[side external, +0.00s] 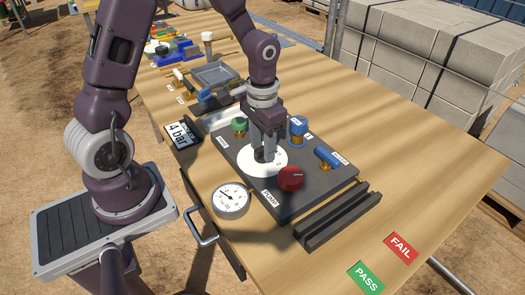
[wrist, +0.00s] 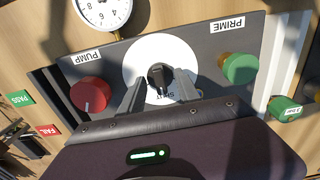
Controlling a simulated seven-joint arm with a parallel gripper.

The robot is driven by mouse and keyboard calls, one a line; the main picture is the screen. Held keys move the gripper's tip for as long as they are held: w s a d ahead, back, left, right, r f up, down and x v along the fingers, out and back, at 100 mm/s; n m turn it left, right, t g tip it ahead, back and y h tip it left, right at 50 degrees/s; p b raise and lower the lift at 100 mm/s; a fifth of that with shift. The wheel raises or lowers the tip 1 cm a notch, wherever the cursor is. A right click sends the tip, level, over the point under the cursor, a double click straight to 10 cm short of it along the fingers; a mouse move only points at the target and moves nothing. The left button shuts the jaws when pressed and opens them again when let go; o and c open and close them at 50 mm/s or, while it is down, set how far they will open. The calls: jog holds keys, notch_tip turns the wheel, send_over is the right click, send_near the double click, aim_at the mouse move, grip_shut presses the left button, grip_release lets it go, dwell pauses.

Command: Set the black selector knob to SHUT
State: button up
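The black selector knob (wrist: 160,77) sits on a round white dial plate (wrist: 142,58) in the wrist view. Lettering on the plate, partly hidden, looks like SHUT and lies beside the knob on the gripper's side. I cannot tell clearly where the knob points. My gripper (wrist: 160,84) is open, with one finger on each side of the knob and small gaps between. In the side view my gripper (side external: 264,156) points down over the white plate (side external: 279,162), and the fingers hide most of the knob.
A red knob (side external: 290,178) labelled PUMP and a green knob (wrist: 240,68) near the PRIME label flank the dial. Blue handles (side external: 327,157) stand on the same dark panel (side external: 235,150). A pressure gauge (side external: 231,198) lies close by. PASS (side external: 366,278) and FAIL (side external: 401,248) patches mark the table.

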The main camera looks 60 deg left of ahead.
aim_at(262, 148)
jog(key=o, duration=0.4)
jog(key=shift+o, duration=0.2)
jog(key=shift+r, duration=3.5)
jog(key=shift+r, duration=0.25)
notch_tip(262, 148, up, 6)
jog(key=s+d+r+t, duration=0.2)
jog(key=s+r, duration=0.1)
jog(key=s, duration=0.5)
jog(key=s+d+r+t, duration=0.2)
jog(key=s+r+t, duration=0.1)
jog(key=s, duration=0.5)
jog(key=shift+s+d+r+t, duration=0.15)
jog(key=shift+s+d+t, duration=0.05)
jog(key=shift+d+t, duration=0.15)
